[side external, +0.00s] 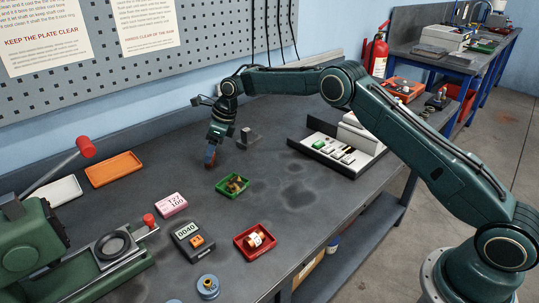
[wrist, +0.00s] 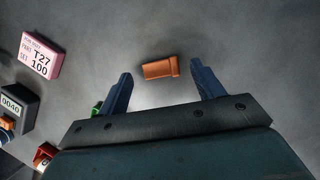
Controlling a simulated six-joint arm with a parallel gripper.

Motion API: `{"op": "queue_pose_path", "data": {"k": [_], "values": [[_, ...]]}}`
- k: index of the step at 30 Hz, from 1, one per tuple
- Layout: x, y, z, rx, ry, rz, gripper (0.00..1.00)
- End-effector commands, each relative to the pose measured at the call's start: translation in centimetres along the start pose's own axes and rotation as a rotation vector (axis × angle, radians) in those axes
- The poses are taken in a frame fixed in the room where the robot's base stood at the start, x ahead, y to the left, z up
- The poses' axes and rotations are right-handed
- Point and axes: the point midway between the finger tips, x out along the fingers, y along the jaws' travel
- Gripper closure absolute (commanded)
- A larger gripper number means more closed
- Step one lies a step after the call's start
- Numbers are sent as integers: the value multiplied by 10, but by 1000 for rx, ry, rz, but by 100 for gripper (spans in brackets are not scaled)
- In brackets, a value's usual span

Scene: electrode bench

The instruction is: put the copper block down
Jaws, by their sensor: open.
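The copper block (wrist: 158,68) is a small orange-brown piece with a wider end at the right. It shows between the two blue fingers of my gripper (wrist: 162,70) in the wrist view, with a gap on each side. My gripper is open. In the side view my gripper (side external: 211,162) points down low over the bench (side external: 190,215), behind the green tray. A reddish-brown bit of the block shows at its fingertips there, partly hidden by a finger. I cannot tell whether the block touches the bench top.
A green tray (side external: 221,190) with brass pieces is near my gripper, and a dark grey block (side external: 251,138) stands behind. A pink card (side external: 171,205), a meter (side external: 184,231) and a red tray (side external: 243,251) lie in front. A parts rack (side external: 318,153) is at the right.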

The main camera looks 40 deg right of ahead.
Motion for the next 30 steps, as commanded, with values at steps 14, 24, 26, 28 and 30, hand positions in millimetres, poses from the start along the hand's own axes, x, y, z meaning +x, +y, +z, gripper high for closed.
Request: {"op": "queue_pose_path", "data": {"k": [14, 24, 26, 28, 30], "values": [[-76, 0, 0, 0, -2, -2, 33], [-103, 0, 0, 1, 0, 0, 33], [-104, 0, 0, 0, 0, 1, 33], [-104, 0, 0, 0, 0, 1, 33], [-104, 0, 0, 0, 0, 1, 33]]}}
